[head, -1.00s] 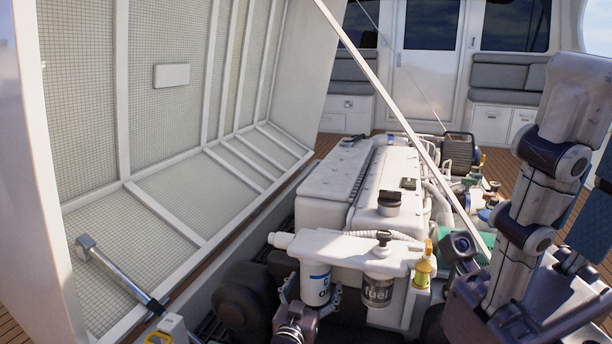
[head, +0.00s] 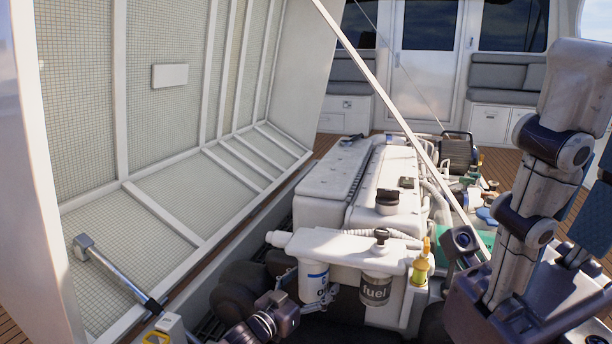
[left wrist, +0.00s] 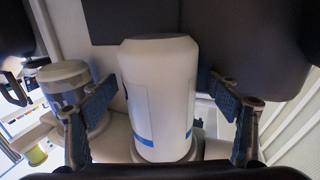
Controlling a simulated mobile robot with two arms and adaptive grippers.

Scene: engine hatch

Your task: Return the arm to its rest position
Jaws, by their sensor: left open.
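My left gripper (head: 312,292) comes in low at the front of the engine. Its fingers are open around a white oil filter (head: 313,278) with a blue stripe, which hangs under the white filter head. In the left wrist view, the filter (left wrist: 158,95) stands between the two blue-grey padded fingers (left wrist: 163,122), with a gap on each side. My right arm (head: 525,220) is folded upright at the right; I cannot make out its gripper.
A clear fuel filter (head: 375,290) hangs close beside the oil filter, with a yellow-topped part (head: 420,268) further right. The white engine (head: 370,185) stands behind. The raised hatch (head: 150,130) fills the left, with a strut (head: 115,270) low down. A thin prop (head: 390,105) crosses above the engine.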

